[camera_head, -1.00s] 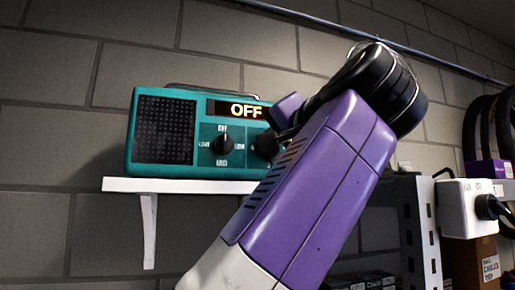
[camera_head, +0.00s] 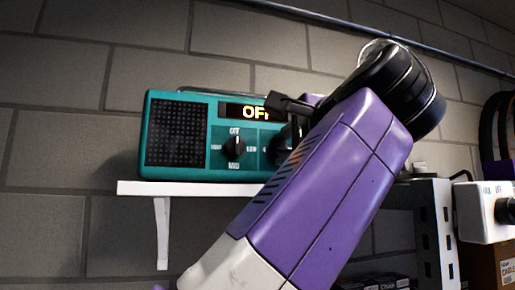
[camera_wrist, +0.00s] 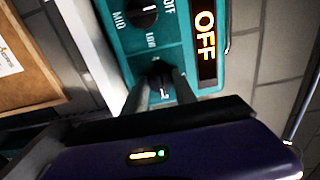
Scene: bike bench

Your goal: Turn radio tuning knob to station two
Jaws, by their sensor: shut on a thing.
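The teal radio (camera_head: 219,165) stands on a white wall shelf, with a dark speaker grille on its left. Its display (camera_head: 246,112) reads OFF, also readable in the wrist view (camera_wrist: 205,35). The left black knob (camera_head: 235,147) has OFF at top and MID below; its pointer is upright towards OFF. The right knob, the tuning knob (camera_wrist: 160,82), is mostly hidden in the head view behind my gripper (camera_head: 288,122). In the wrist view my gripper's two fingers (camera_wrist: 160,92) are shut around this knob. Its station marks are largely covered.
The white shelf (camera_head: 180,188) hangs on the grey block wall. A metal rack (camera_head: 432,225) and a white switch box (camera_head: 484,212) are at the right. A cardboard box (camera_head: 490,265) sits below. Wall left of the radio is free.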

